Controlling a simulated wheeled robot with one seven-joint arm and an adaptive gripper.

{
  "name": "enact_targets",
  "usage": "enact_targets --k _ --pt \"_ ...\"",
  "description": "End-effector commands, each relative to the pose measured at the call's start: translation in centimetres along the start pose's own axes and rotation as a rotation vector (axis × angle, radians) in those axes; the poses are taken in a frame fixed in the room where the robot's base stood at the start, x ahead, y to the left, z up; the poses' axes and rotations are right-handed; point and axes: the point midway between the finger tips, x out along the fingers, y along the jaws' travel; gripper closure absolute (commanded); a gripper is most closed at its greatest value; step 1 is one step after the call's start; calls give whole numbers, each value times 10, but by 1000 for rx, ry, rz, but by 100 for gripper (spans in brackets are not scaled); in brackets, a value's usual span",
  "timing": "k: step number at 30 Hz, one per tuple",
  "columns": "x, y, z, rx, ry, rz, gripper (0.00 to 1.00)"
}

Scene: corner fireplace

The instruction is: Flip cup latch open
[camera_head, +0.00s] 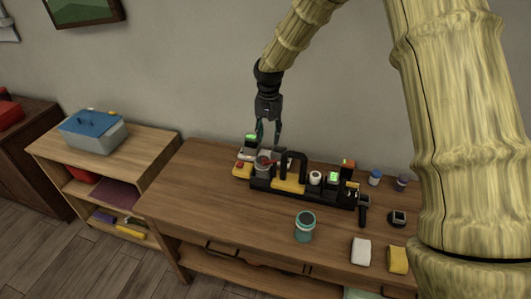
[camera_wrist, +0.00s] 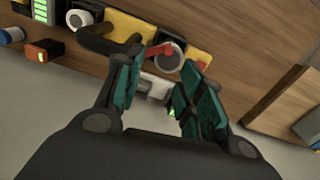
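A round grey cup (camera_head: 263,169) sits near the left end of a black and yellow device (camera_head: 289,186) on the wooden table. In the wrist view the cup (camera_wrist: 168,57) has a red latch (camera_wrist: 157,49) lying across its top and reaching to the left. My gripper (camera_head: 268,138) hangs just above and behind the cup in the head view. In the wrist view my gripper (camera_wrist: 163,75) is open, its teal fingers apart on either side, with nothing held between them. I cannot tell whether a finger touches the latch.
A black arched handle (camera_head: 293,158) stands just right of the cup. A teal jar (camera_head: 305,226), a white block (camera_head: 361,251) and a yellow block (camera_head: 398,260) are nearer the front. The table's left part (camera_head: 190,190) is clear. The wall is close behind.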

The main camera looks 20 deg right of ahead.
Motion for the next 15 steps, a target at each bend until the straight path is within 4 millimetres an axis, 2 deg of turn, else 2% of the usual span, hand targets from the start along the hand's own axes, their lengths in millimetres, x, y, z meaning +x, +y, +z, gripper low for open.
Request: enact_targets --k 4,15 --pt "17 -10 3 -13 -2 0 62" --pt "65 -12 3 -12 -2 -2 62"
